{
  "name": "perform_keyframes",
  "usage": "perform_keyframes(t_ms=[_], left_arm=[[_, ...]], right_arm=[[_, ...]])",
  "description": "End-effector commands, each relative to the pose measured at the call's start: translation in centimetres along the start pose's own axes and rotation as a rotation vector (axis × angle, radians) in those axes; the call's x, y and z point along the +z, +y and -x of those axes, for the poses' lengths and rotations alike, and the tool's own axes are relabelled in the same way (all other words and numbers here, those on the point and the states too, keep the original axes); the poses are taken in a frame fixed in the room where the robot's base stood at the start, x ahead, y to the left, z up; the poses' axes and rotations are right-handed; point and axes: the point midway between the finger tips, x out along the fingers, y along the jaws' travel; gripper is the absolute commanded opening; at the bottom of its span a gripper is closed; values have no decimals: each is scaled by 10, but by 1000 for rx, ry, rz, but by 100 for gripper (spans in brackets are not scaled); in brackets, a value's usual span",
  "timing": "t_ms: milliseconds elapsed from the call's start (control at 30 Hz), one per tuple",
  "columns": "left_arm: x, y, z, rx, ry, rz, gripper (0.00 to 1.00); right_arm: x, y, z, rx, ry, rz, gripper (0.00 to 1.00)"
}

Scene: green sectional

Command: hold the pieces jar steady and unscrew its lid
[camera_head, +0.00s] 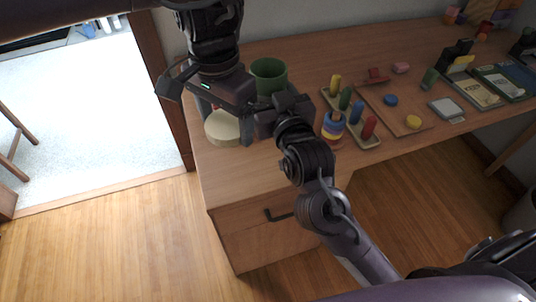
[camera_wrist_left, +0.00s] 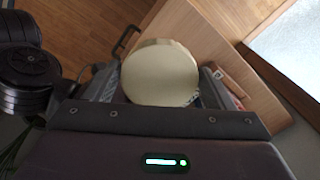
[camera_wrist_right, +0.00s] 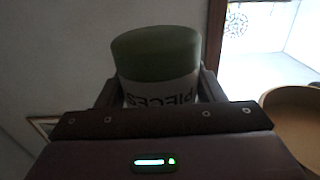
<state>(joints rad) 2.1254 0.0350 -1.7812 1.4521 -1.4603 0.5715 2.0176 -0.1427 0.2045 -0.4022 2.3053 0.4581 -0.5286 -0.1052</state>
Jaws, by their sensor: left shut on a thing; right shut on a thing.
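The pieces jar (camera_head: 268,78) is green, and its dark open top shows in the head view. My right gripper (camera_head: 277,104) is shut on it. In the right wrist view, the jar (camera_wrist_right: 155,52) sits between the fingers, its white PIECES label upside down. The round cream lid (camera_head: 222,127) is apart from the jar, in front of it and to the left. My left gripper (camera_head: 226,108) is shut on the lid. In the left wrist view, the lid (camera_wrist_left: 160,74) shows its flat top between the fingers. Its tan underside (camera_wrist_right: 295,112) shows in the right wrist view.
The wooden desk (camera_head: 262,178) lies below both grippers. A stacking ring toy (camera_head: 333,128) and a peg tray (camera_head: 362,138) with several coloured pegs stand close on the right. A shape board (camera_head: 400,125) lies beyond them. The front left of the desk is clear.

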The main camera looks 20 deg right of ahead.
Motion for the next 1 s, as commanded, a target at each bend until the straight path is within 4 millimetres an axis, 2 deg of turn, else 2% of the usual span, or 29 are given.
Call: perform_keyframes(t_ms=[33, 100, 400, 500, 667, 900, 1000], left_arm=[[0, 0, -3, 0, 0, 1, 50], [0, 0, -6, 0, 0, 1, 50], [0, -1, -13, 0, 0, 3, 50], [0, -1, -14, 0, 0, 3, 50], [0, -1, -15, 0, 0, 4, 50], [0, -1, -19, 0, 0, 4, 50], [0, -1, -19, 0, 0, 4, 50]], right_arm=[[18, 0, 0, 0, -8, 4, 0], [38, 0, 0, 0, -8, 5, 0], [112, 0, 0, 0, -4, 2, 0], [127, 0, 1, 0, -2, 1, 0], [139, 0, 0, 0, -1, 1, 0], [174, 0, 0, 0, -2, 1, 0], [179, 0, 0, 0, 0, 0, 0]])
